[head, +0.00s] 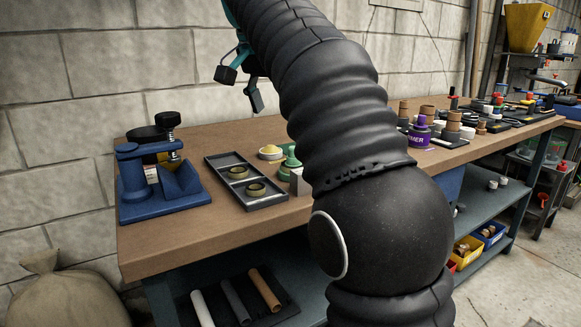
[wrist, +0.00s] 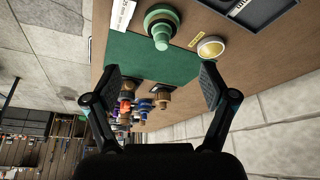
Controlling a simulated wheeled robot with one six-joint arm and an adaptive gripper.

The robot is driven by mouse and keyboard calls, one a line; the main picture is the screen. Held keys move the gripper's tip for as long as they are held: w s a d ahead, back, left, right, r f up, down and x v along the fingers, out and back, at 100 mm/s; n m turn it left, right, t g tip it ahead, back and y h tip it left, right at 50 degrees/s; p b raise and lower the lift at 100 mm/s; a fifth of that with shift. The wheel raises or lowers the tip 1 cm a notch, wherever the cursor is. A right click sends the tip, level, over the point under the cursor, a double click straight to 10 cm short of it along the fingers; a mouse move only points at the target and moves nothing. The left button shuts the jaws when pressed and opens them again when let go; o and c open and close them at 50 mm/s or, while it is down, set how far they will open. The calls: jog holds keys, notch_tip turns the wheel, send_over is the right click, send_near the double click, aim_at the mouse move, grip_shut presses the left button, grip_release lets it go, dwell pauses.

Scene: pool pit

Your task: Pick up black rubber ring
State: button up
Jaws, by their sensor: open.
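I cannot clearly pick out a black rubber ring. My gripper (head: 241,88) is open and empty, high above the bench and the tray. In the wrist view, my gripper (wrist: 160,88) has its two fingers spread wide with nothing between them. The tray's dark edge (wrist: 240,8) shows at the top there.
The blue vise (head: 135,185) stands left of the tray. A dish of yellow material (head: 271,152) and a green fitting (head: 290,163) stand right of it. A purple can (head: 419,134) and several fittings stand farther right. The block wall (head: 70,90) is close behind the bench (head: 150,240).

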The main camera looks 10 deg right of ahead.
aim_at(290, 153)
jog(key=b+x, duration=0.3)
jog(key=x, duration=0.5)
jog(key=shift+w+r, duration=0.1)
jog(key=shift+b+x, duration=0.85)
jog(key=shift+x, duration=2.1)
jog(key=shift+w+r, duration=0.1)
jog(key=shift+w, duration=0.05)
jog(key=c, duration=1)
notch_tip(290, 153, up, 10)
jog(key=p, duration=0.5)
jog(key=shift+r, duration=0.1)
